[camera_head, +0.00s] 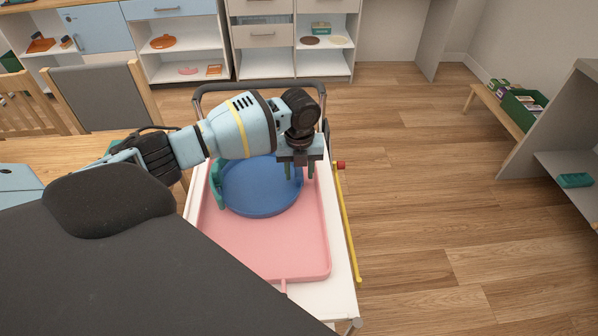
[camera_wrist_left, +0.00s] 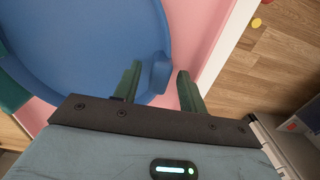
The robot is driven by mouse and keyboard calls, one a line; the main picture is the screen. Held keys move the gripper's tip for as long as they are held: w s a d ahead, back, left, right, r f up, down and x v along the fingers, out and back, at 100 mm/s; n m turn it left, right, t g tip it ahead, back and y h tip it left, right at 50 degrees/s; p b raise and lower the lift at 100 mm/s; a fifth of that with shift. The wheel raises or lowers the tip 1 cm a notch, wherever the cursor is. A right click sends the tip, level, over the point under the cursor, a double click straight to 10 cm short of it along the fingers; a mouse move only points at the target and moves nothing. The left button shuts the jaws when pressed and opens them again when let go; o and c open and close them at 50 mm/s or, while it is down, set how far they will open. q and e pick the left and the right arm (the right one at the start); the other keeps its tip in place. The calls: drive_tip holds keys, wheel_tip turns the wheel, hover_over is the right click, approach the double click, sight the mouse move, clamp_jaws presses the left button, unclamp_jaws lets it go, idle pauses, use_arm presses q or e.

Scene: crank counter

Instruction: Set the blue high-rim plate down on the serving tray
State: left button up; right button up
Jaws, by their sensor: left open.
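The blue high-rim plate (camera_head: 258,188) lies in the far part of the pink serving tray (camera_head: 270,255), looking flat on it. My left gripper (camera_head: 298,172) is over the plate's right edge, open and pointing down. In the left wrist view, its two dark green fingers (camera_wrist_left: 160,88) stand apart on either side of a raised part of the plate's rim (camera_wrist_left: 158,72). Whether either finger touches the rim cannot be told. My right gripper is not in view.
A teal piece (camera_head: 217,187) stands against the plate's left side. The tray rests on a white cart (camera_head: 342,285) with a dark handle (camera_head: 262,86). A yellow rod (camera_head: 348,225) with a red end runs along the cart's right side. Open wooden floor lies to the right.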

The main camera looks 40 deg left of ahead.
use_arm(q)
wheel_tip(320, 180, up, 11)
drive_tip(key=shift+r+p, duration=0.2)
drive_tip(key=shift+p, duration=0.2)
